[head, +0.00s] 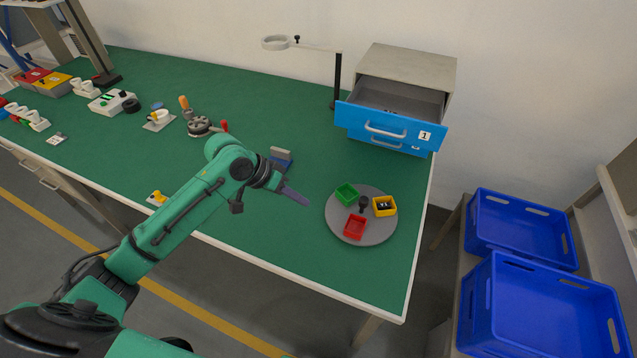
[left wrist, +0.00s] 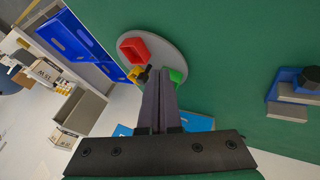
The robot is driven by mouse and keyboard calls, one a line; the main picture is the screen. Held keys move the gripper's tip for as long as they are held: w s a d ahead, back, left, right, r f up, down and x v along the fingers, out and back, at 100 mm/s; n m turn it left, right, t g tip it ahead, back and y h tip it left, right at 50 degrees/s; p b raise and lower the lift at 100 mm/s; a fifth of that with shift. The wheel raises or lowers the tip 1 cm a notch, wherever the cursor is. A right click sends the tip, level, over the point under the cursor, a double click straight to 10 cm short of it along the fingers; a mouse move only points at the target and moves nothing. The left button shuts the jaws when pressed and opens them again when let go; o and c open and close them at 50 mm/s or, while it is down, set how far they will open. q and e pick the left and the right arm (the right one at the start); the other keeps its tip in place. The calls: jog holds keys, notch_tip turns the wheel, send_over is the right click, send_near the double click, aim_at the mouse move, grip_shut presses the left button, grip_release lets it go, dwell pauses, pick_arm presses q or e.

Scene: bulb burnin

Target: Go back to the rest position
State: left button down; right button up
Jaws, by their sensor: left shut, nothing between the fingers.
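My left gripper (head: 294,195) is shut and empty. It is held above the green table (head: 290,241), left of the round grey turntable (head: 372,240). In the left wrist view its closed dark fingers (left wrist: 159,90) point toward the turntable, which shows behind them. On the turntable stand a green bin (head: 347,194), a yellow bin (head: 384,206) with small dark items in it, and a red bin (head: 355,227). My right gripper shows in neither view.
A grey cabinet (head: 409,64) with an open blue drawer (head: 385,125) stands at the back right. A small blue-and-grey block (head: 281,157) sits behind the gripper. Blue crates (head: 520,230) stand right of the table. A ring on a post (head: 338,80) rises at the back.

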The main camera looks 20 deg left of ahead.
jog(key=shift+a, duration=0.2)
pick_arm(q)
jog(key=s+f, duration=0.1)
jog(key=s, duration=0.1)
jog(key=s+d+f+y, duration=0.1)
jog(key=s+f, duration=0.1)
jog(key=s+f+y, duration=0.1)
jog(key=s+f, duration=0.1)
jog(key=shift+s+d+f, duration=0.2)
jog(key=shift+s+d, duration=0.05)
jog(key=shift+d, duration=0.1)
jog(key=s+a+f+n+y, duration=0.15)
jog(key=s+a+y, duration=0.25)
jog(key=s+a, duration=0.55)
jog(key=s+d+f+g, duration=0.1)
jog(key=s+f, duration=0.1)
jog(key=f, duration=1)
jog(key=s+d+f, duration=0.1)
jog(key=f, duration=1)
jog(key=s+a+f+g, duration=0.1)
jog(key=s+a+f, duration=0.2)
jog(key=s+f, duration=1.1)
jog(key=s, duration=0.3)
jog(key=shift+a+f+y, duration=0.15)
jog(key=shift+f+y, duration=0.1)
jog(key=shift+y, duration=0.15)
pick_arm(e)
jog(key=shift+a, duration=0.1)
